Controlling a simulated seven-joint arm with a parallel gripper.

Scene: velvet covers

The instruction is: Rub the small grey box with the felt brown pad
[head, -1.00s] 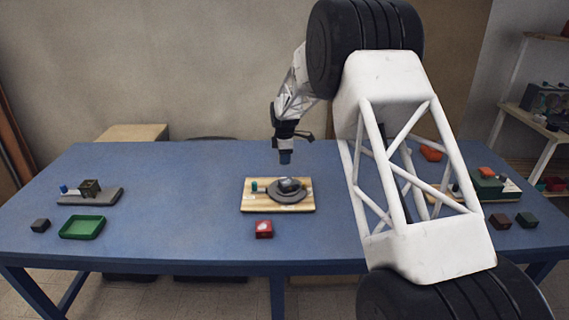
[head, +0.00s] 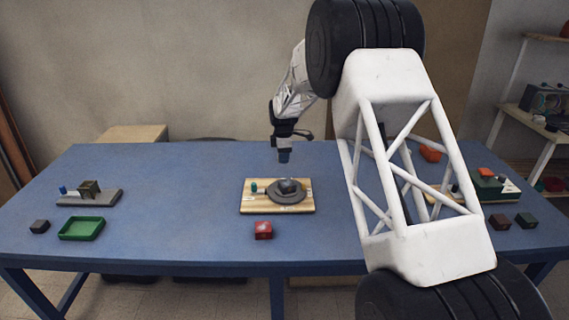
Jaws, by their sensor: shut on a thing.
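My gripper (head: 284,154) points down above the back edge of a wooden board, near the middle of the table. It is shut on a small dark blue-grey piece; I cannot tell whether this is the brown felt pad. On the board (head: 250,206) lies a round dark grey disc (head: 272,197) with a small grey thing (head: 288,186) on it, perhaps the grey box. My gripper is apart from it, above and behind. A dark grey block (head: 40,227) stands at the far left. A dark brown block (head: 499,222) stands at the right.
A red block (head: 263,230) stands in front of the board. A green tray (head: 82,229) and a grey board (head: 105,197) with a brownish block (head: 88,188) are at the left. My white arm hides part of the right side. The blue table (head: 180,210) is clear between.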

